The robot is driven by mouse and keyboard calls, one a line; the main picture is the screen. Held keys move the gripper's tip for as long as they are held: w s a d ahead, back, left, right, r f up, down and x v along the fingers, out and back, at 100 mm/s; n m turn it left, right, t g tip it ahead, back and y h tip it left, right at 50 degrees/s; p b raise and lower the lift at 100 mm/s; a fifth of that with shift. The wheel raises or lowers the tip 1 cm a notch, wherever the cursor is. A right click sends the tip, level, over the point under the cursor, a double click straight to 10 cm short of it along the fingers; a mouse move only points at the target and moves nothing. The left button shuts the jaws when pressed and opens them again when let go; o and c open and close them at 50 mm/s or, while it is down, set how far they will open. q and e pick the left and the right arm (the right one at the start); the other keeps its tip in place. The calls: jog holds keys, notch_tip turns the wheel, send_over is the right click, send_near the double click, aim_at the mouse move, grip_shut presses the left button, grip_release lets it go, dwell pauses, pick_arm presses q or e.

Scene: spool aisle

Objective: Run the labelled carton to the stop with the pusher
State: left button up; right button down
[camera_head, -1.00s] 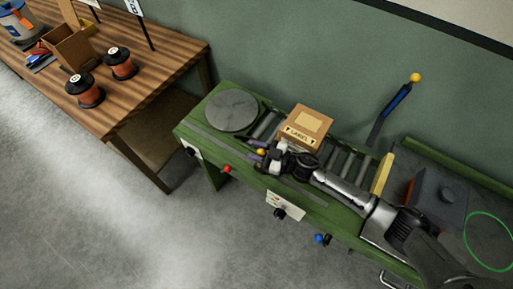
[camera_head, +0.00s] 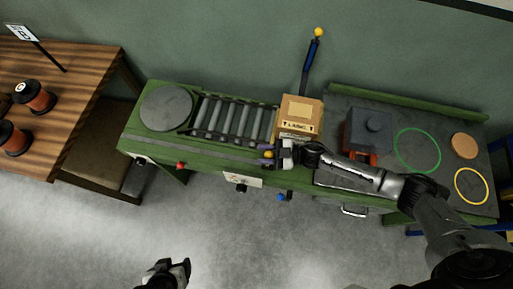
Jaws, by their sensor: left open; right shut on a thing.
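The labelled carton (camera_head: 300,109), a brown box with a pale top patch and a label strip, sits at the right end of the roller track (camera_head: 232,119). The yellow stop is not distinguishable now; the carton seems to cover its place, so I cannot tell whether they touch. My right gripper (camera_head: 275,156) is shut at the bench's front edge, just below and left of the carton. It is on the pusher handle (camera_head: 268,154), of which a yellow knob and a purple part show. My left gripper (camera_head: 170,271) is open and empty over the floor at the bottom.
A round grey disc (camera_head: 166,108) is left of the rollers. A blue lever (camera_head: 312,52) with a yellow ball rises behind the carton. A dark grey block (camera_head: 367,130) and green ring (camera_head: 417,151) are on the right. A wooden table (camera_head: 75,85) with spools stands left.

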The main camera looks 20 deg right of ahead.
jog(key=shift+s+d, duration=0.15)
jog(key=shift+d, duration=0.05)
jog(key=c, duration=0.8)
grip_release()
jog(key=shift+o, duration=0.2)
jog(key=v, duration=0.7)
jog(key=shift+d+b, duration=0.3)
jog(key=shift+s, duration=0.1)
